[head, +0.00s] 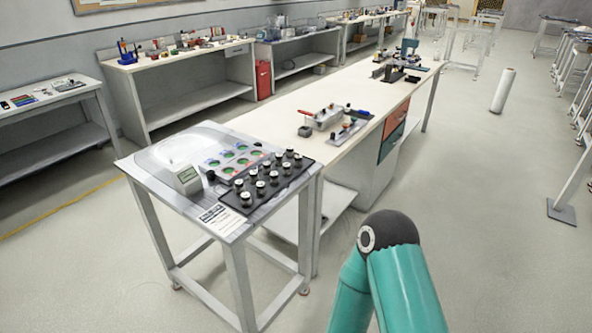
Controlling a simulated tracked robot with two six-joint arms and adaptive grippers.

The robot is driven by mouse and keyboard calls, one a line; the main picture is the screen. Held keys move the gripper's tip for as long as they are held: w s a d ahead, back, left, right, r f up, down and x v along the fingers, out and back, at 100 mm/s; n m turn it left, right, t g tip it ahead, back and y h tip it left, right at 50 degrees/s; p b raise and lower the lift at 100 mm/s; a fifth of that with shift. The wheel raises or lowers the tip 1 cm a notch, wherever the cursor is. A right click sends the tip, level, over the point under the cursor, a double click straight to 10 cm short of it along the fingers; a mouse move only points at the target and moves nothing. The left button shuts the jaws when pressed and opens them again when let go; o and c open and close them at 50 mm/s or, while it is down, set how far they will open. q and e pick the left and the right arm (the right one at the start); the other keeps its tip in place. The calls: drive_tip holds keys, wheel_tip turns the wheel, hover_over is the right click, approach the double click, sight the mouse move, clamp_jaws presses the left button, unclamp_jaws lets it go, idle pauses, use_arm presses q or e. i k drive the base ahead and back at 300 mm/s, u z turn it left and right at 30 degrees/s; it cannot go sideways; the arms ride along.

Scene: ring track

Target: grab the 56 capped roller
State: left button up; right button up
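Several small dark rollers with pale caps stand in rows on a black tray (234,204) at the right of a small metal table (170,190). One capped roller (246,199) stands near the tray's front left corner and another (286,166) near its right side. Their numbers are too small to read, so I cannot tell which is the 56. One small dark piece (211,175) stands off the tray, beside a white device. Neither gripper is in view. Only a teal link of my arm shows at the lower right, apart from the table.
A long workbench (275,122) with tools adjoins behind. The floor to the right is open, with a white cylinder (503,91) standing there.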

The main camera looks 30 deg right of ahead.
sight(286, 166)
drive_tip(key=u, duration=0.1)
drive_tip(key=i, duration=1)
drive_tip(key=z, duration=0.1)
